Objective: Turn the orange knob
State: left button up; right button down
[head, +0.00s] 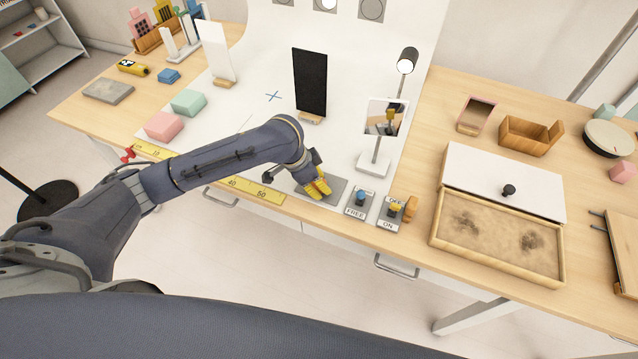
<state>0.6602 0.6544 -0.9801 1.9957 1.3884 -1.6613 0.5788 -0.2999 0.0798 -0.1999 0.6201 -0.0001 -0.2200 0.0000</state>
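My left arm reaches in from the left. Its gripper (319,187), with yellow at the tip, points down over a dark grey plate (336,192) near the table's front edge. Its fingers are too small and overlapped to tell if they are open, or if anything is between them. To its right, a small yellow-orange knob (395,208) sits on a grey plate marked OFF and ON, apart from the gripper. It is the nearest match to the orange knob; another could be hidden under the gripper. My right gripper is not in view.
A blue knob (360,198) on a FREE plate stands between gripper and yellow-orange knob. A wooden piece (410,208) adjoins the OFF/ON plate. A mirror on a stand (375,165), a lamp (407,60) and a black panel (310,82) rise behind. A yellow ruler (258,193) lies along the front.

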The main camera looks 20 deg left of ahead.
pick_arm(q)
grip_shut()
jog(key=m+g, duration=0.1)
jog(key=m, duration=0.3)
jog(key=shift+w+r+h, duration=0.1)
jog(key=shift+h, duration=0.3)
jog(key=m+g, duration=0.2)
jog(key=m, duration=0.2)
jog(key=shift+d+m, duration=0.1)
jog(key=shift+m, duration=0.6)
jog(key=o, duration=1.3)
grip_release()
jog(key=v, duration=1.2)
jog(key=shift+w, duration=0.15)
